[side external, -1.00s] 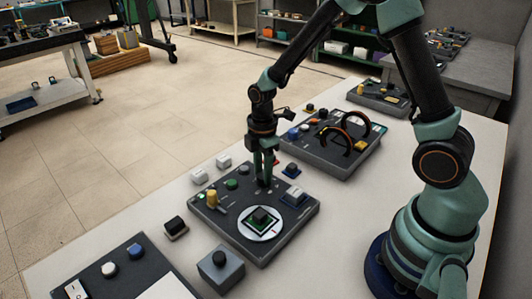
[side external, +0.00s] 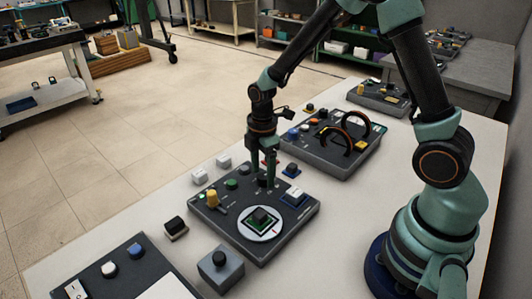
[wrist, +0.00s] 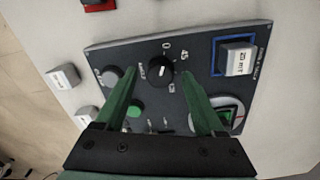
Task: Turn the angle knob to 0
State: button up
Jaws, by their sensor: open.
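The angle knob (wrist: 160,72) is round and black with a short white pointer mark, on the dark panel (wrist: 98,55). Marks 0, 45 and 90 are printed around its top and right side, with ANGLE at its left. The pointer's exact reading is hard to tell. My gripper (wrist: 158,74) is open, with one green finger on each side of the knob and a visible gap to both. In the side view, my gripper (side external: 262,180) points down at the panel's far edge, and its fingers hide most of the knob.
On the panel are a white block in a blue frame (wrist: 238,60), a grey knob (wrist: 112,76), a green button (wrist: 135,110) and a round white dial (side external: 260,237). White blocks (wrist: 63,76) lie beside it. Another panel with black arches (side external: 335,150) stands behind.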

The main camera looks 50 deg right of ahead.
aim_at(263, 176)
notch_tip(263, 176, up, 12)
dwell(0.5)
jog(key=s+r+m+t, duration=0.5)
jog(key=s+r+m, duration=0.3)
jog(key=m, duration=0.7)
jog(key=shift+s+d+r+t, duration=0.25)
jog(key=shift+s+r+t, duration=0.05)
jog(key=shift+s, duration=0.95)
